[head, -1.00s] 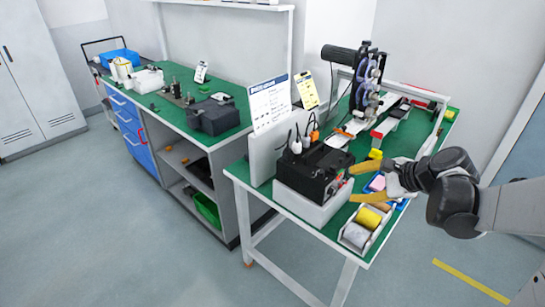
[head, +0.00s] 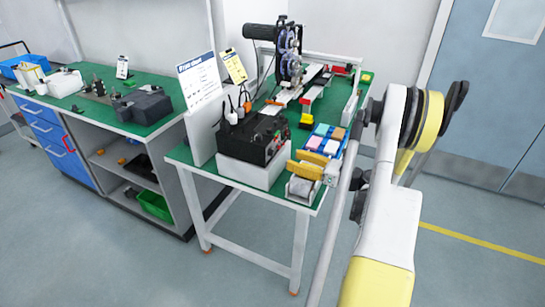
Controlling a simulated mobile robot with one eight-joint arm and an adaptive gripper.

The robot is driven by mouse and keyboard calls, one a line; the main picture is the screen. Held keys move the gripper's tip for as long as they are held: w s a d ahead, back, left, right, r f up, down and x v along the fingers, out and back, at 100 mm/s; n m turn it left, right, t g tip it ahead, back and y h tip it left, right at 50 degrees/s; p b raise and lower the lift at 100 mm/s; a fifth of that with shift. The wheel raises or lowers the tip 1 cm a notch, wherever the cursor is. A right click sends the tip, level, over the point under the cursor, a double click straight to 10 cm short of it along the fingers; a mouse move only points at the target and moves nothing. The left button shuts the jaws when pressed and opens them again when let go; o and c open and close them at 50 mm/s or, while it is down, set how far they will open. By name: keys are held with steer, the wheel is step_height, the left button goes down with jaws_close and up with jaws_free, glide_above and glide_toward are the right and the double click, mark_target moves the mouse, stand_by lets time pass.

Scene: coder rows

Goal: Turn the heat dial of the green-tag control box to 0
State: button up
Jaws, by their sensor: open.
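A black control box (head: 250,138) sits on a white base (head: 245,172) at the front left of the right-hand green table. Its dial and any green tag are too small to make out. Whether a fingertip touches the box or a dial cannot be told.
A white sign (head: 200,83) stands behind the box. A reel stand (head: 288,55) is farther back.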

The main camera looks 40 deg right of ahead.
mark_target(275, 153)
steer(key=b+x, duration=0.1)
steer(key=x, duration=0.6)
steer(key=shift+w, duration=0.15)
jaws_close()
